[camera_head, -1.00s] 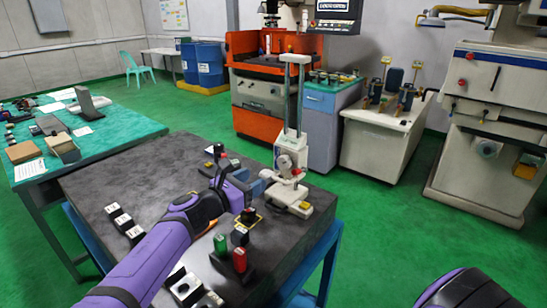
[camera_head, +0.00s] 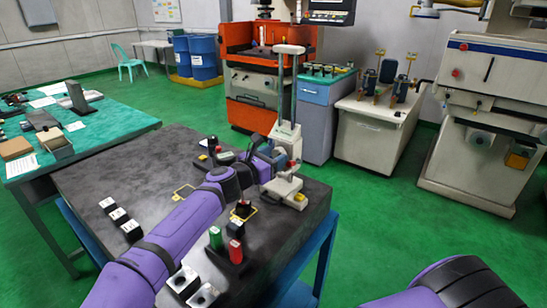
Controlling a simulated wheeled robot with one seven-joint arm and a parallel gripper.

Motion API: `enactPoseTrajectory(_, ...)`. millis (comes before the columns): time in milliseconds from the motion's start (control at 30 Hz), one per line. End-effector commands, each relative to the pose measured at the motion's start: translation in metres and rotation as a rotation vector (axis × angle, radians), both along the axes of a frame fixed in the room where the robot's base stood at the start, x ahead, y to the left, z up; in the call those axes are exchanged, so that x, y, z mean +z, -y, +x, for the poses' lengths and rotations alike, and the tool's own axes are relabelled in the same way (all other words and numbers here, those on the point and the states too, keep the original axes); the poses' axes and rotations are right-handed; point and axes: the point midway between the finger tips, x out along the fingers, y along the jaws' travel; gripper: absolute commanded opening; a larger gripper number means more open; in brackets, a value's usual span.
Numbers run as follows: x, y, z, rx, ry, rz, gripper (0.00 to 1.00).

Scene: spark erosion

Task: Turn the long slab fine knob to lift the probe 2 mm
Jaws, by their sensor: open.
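The probe stand (camera_head: 279,90) is a tall pale twin-post frame with a white top bar, on a light base (camera_head: 284,189) at the right edge of the dark slab table. My gripper (camera_head: 272,162) is open at the stand's lower carriage, on its left side. It overlaps the carriage in the picture, so I cannot tell whether it touches. A small red part (camera_head: 292,164) shows beside the gripper. The fine knob cannot be made out; the gripper and wrist cover much of the carriage. The probe tip is too small to tell.
On the dark table (camera_head: 150,170) stand green (camera_head: 215,237) and red (camera_head: 236,251) cylinders, a black knob piece (camera_head: 243,208) and several small blocks, close under my arm. A teal table (camera_head: 110,125) is at left.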

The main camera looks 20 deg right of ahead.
Motion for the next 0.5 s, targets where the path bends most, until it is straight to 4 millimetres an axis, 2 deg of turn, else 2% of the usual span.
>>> enactPoseTrajectory(167,-0.0001,0.0,-0.0001,0.0,0.0,0.0,0.51)
enactPoseTrajectory(300,-0.0001,-0.0001,-0.0002,0.0,0.0,0.0,0.19)
enactPoseTrajectory(500,-0.0001,-0.0002,-0.0002,-0.001,0.018,0.013,0.19)
